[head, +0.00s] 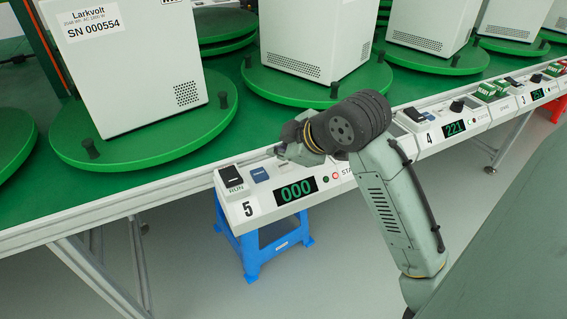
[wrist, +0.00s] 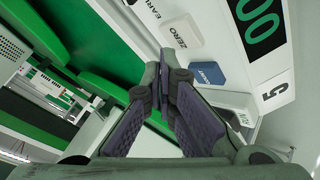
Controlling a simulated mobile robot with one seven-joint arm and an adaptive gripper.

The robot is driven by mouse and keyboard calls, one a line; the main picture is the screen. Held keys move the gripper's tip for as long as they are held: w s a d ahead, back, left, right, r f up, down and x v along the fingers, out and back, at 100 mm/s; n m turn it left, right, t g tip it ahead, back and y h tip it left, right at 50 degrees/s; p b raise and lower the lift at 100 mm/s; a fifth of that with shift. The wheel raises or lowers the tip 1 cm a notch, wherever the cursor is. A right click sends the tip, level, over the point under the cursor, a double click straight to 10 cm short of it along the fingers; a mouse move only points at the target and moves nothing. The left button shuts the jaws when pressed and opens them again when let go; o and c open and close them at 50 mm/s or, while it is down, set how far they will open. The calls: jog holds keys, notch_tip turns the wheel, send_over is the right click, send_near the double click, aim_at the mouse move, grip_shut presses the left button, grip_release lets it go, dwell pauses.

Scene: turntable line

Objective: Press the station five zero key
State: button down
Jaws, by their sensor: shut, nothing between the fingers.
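The station five panel (head: 247,212) stands at the front edge of the line, with a green 000 display (head: 297,190). In the wrist view the white ZERO key (wrist: 184,33) sits beside a blue key (wrist: 208,73); the display (wrist: 262,22) shows there in part. My gripper (head: 285,152) is over the back of the panel in the head view and mostly hides the zero key there. In the wrist view my gripper (wrist: 170,62) is shut and empty, its tips just beside the ZERO key. I cannot tell whether they touch it.
The blue key (head: 260,174) and black RUN switch (head: 231,178) are left of my gripper. White boxes stand on green turntables (head: 150,150) behind. The station four panel (head: 425,135), showing 221, is to the right. A blue stool (head: 262,250) is below.

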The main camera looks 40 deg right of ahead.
aim_at(281, 167)
jog(key=shift+r+p, duration=1.65)
jog(key=shift+r, duration=0.8)
jog(key=shift+f, duration=0.1)
